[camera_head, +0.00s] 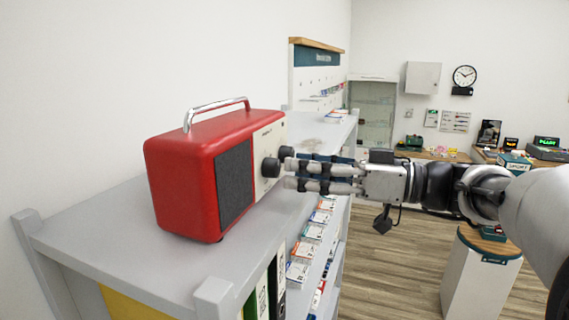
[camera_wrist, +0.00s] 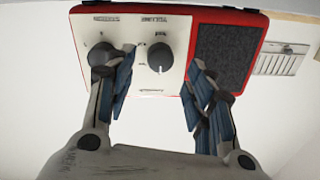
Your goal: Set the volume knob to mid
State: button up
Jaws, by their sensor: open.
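A red radio (camera_head: 193,180) with a cream control panel and dark speaker grille stands on a grey shelf. In the wrist view the panel (camera_wrist: 150,85) appears upside down, with two dark round knobs. The middle knob (camera_wrist: 160,57) seems to be labelled VOLUME, though the lettering is blurred; its white pointer line points down in that picture. The other knob (camera_wrist: 101,54) is at its left, partly behind a finger. My gripper (camera_head: 291,176) is open in front of the panel. In the wrist view its fingers (camera_wrist: 162,77) are either side of the middle knob, with visible gaps.
The radio has a chrome carrying handle (camera_head: 215,110) on top. The grey shelf top (camera_head: 120,230) is bare around it, with a raised post (camera_head: 213,300) at the front. Small boxes (camera_head: 300,262) and binders (camera_head: 262,297) fill lower levels. A white wall is behind.

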aim_at(278, 167)
jog(key=shift+x, duration=1.95)
jog(key=shift+c, duration=0.4)
jog(key=c, duration=1)
